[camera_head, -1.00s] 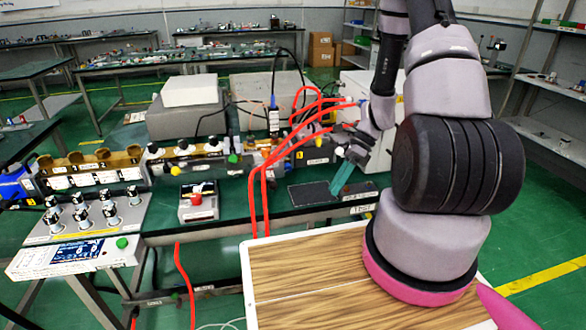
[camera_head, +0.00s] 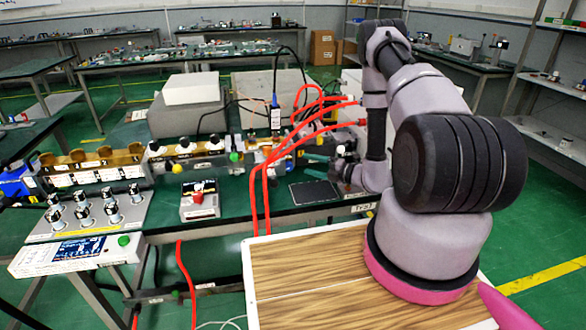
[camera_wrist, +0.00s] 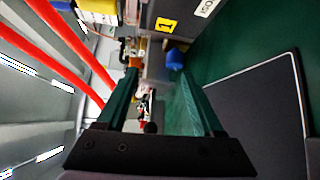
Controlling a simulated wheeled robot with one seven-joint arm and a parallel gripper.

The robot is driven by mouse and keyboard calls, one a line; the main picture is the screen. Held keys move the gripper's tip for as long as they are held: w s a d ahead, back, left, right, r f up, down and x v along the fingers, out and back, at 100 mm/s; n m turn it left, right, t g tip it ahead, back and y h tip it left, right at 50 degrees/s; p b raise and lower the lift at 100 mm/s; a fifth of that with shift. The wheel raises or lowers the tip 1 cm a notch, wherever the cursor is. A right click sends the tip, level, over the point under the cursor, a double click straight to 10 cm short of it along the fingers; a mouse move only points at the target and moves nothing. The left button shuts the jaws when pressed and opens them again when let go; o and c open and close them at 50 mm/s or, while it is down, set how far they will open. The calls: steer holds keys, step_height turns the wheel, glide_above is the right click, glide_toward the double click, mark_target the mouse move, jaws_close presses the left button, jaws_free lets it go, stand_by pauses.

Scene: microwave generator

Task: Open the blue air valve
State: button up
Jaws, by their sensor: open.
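A blue knob-like part (camera_wrist: 176,58), likely the blue air valve, shows in the wrist view beside a yellow label marked 1. It lies ahead of my gripper (camera_wrist: 157,72), close to the line of the right finger's tip and apart from it as far as I can tell. The two teal fingers are spread with nothing held between them. In the head view my gripper (camera_head: 320,166) is low over the bench, pointing left toward the valve row. I cannot make out this blue part clearly in the head view.
Red hoses (camera_head: 266,178) arch up close to the left of my gripper. A black pad (camera_head: 314,192) lies on the green bench below it. A small box with a red button (camera_head: 199,199) stands further left. Grey boxes (camera_head: 186,115) stand behind.

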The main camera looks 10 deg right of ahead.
mark_target(289, 165)
steer(key=f, duration=0.2)
steer(key=a+f, duration=0.1)
steer(key=shift+w, duration=0.4)
steer(key=shift+x, duration=3.15)
steer(key=shift+w, duration=0.1)
